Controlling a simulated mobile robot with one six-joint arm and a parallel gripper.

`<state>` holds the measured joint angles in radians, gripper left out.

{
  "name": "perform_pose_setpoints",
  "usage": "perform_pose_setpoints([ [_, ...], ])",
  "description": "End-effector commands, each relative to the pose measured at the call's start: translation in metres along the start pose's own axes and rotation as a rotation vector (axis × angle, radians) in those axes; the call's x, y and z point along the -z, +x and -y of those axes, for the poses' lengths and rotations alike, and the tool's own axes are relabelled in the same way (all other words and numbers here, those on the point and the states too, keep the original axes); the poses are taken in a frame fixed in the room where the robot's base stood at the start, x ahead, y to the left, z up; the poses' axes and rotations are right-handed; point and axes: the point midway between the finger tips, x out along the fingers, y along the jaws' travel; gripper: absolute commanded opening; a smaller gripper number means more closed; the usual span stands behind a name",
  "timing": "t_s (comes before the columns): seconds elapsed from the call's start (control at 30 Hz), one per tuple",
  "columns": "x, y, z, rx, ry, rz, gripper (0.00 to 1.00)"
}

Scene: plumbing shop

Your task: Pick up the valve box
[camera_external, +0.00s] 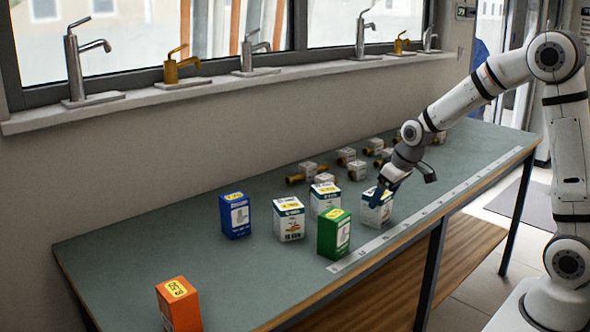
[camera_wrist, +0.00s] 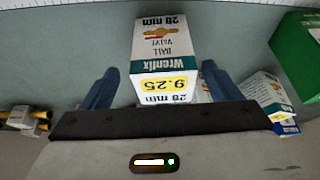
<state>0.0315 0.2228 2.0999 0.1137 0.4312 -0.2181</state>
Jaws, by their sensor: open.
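The valve box, a white carton with green print reading "Wrenfix ball valve 28 mm" and a yellow 9.25 label, stands upright on the bench near its front edge. It is on the right of the group of cartons in the external view (camera_external: 377,213) and at top centre in the wrist view (camera_wrist: 165,42). My gripper (camera_external: 379,194) is over this box. In the wrist view its blue fingers are open, one on each side of the box (camera_wrist: 159,72), with gaps visible. The gripper's dark body hides the near bottom part of the view.
A green box (camera_external: 334,234) stands close by, with white boxes (camera_external: 289,219) (camera_external: 325,198) and a blue box (camera_external: 235,215) beyond. An orange box (camera_external: 179,305) is at the near left. Small brass-ended fittings (camera_external: 307,170) lie behind. A ruler strip (camera_external: 440,211) runs along the bench's front edge.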

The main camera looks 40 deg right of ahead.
Motion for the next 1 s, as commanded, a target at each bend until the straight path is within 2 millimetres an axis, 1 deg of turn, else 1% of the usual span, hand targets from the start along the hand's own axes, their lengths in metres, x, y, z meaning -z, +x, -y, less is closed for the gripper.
perform_pose_setpoints([
  [0.27, 0.010, 0.031, 0.005, 0.001, -0.001, 0.003, 0.84],
  [0.3, 0.009, 0.037, 0.005, 0.001, -0.001, 0.004, 0.84],
  [0.4, 0.009, 0.047, 0.004, 0.000, -0.001, 0.002, 0.84],
  [0.5, 0.009, 0.051, 0.004, -0.001, -0.001, 0.001, 0.84],
  [0.7, 0.009, 0.052, 0.004, -0.001, 0.000, 0.000, 0.84],
  [0.77, 0.009, 0.052, 0.004, -0.001, 0.000, 0.000, 0.80],
  [1.0, 0.009, 0.052, 0.004, -0.001, 0.000, 0.000, 0.60],
])
